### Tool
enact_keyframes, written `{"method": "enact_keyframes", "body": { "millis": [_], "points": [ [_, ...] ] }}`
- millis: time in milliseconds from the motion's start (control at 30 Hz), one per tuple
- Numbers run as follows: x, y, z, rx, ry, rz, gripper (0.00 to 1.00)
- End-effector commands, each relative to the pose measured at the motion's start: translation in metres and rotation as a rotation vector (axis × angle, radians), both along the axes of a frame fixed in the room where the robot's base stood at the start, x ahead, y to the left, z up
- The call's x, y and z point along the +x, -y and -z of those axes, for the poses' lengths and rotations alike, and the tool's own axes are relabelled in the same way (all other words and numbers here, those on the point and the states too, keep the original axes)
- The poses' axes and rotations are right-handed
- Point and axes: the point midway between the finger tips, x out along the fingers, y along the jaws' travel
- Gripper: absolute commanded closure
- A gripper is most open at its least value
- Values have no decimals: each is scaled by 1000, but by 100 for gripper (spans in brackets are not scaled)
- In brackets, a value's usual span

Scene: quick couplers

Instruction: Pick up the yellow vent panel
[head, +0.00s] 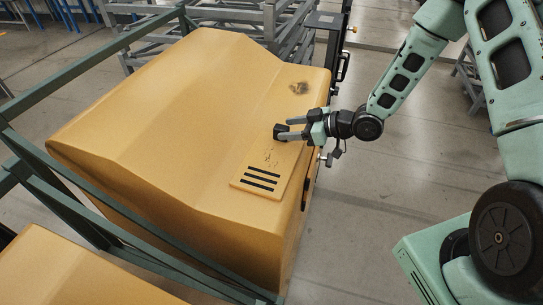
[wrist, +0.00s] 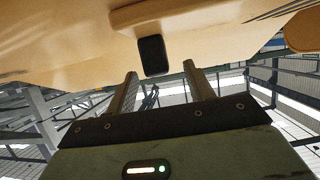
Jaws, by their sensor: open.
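The yellow vent panel (head: 273,167) is a flat plate with several black slots at its near end, lying on the sloping top of the large yellow housing (head: 165,115). My gripper (head: 284,129) is at the panel's far end, its two fingers apart. In the wrist view, the open fingers (wrist: 160,72) point toward a black tab (wrist: 152,56) on a raised yellow edge. The tab shows between the fingertips, with gaps on both sides. Whether the fingers reach around it, I cannot tell. My gripper partly hides the panel's far end.
A dark green frame (head: 95,52) runs along the housing's left and near sides. Another yellow housing (head: 65,275) is at the lower left. Grey metal racks (head: 265,30) stand behind. A dark post (head: 335,60) stands at the housing's far right corner. The floor to the right is mostly clear.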

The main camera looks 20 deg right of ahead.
Motion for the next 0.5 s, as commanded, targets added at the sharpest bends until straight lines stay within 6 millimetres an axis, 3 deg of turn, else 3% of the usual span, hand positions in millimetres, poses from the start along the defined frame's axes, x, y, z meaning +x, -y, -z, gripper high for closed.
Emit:
{"method": "enact_keyframes", "body": {
  "millis": [300, 500],
  "points": [
    [26, -31, 13, 2, -1, -1, 47],
    [31, -37, 17, 0, 0, -1, 47]
  ]
}}
